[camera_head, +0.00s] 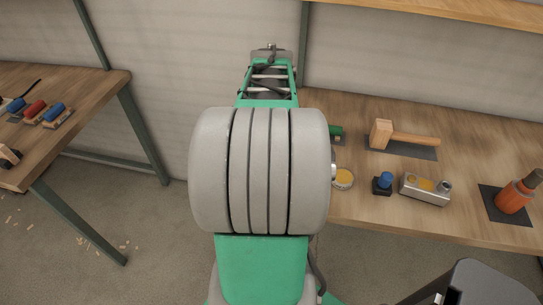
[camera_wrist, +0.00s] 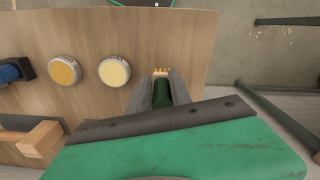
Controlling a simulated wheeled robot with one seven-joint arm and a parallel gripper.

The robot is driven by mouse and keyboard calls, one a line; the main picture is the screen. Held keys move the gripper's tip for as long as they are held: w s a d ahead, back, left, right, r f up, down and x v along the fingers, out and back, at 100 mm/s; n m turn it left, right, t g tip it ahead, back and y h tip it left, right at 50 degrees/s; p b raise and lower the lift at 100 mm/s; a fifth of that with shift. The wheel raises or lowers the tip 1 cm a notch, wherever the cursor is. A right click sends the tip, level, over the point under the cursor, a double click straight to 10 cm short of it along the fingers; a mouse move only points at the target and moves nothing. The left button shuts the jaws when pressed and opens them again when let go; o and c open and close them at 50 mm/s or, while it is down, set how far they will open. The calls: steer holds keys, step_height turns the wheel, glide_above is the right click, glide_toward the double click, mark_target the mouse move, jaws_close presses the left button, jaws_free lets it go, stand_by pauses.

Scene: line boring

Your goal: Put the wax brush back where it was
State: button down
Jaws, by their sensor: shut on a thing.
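In the wrist view my gripper (camera_wrist: 160,94) is shut on the wax brush (camera_wrist: 161,92). The brush shows a dark green handle between the two fingers and short yellow bristles just past the fingertips. It is over or at the wooden workbench (camera_wrist: 195,50); I cannot tell whether it touches the top. In the head view my own arm hides the gripper and the brush.
Two round wax tins (camera_wrist: 65,70) (camera_wrist: 114,72) stand left of the brush. Another table (camera_head: 70,90) is at left.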

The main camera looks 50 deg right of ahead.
steer(key=shift+w+f, duration=0.15)
steer(key=shift+f, duration=1.7)
steer(key=c, duration=1.1)
jaws_free()
steer(key=shift+c, duration=0.2)
steer(key=shift+r, duration=0.15)
step_height(320, 180, up, 11)
steer(key=shift+r+b, duration=0.15)
steer(key=shift+b, duration=0.2)
steer(key=shift+r, duration=0.35)
steer(key=w+a+f+n+t, duration=0.1)
steer(key=w+a+n, duration=0.25)
steer(key=a, duration=0.35)
steer(key=w+a+f+n, duration=0.2)
steer(key=w+a, duration=0.3)
steer(key=a, duration=0.2)
steer(key=a+f+n+t, duration=0.1)
steer(key=a+f+n, duration=0.1)
steer(key=a, duration=0.6)
steer(key=a+f+n+t, duration=0.1)
steer(key=a+f+n, duration=0.1)
steer(key=a, duration=0.6)
steer(key=shift+s+a+f+n+t, duration=0.15)
steer(key=shift+s+a+n+t, duration=0.2)
steer(key=shift+n, duration=0.2)
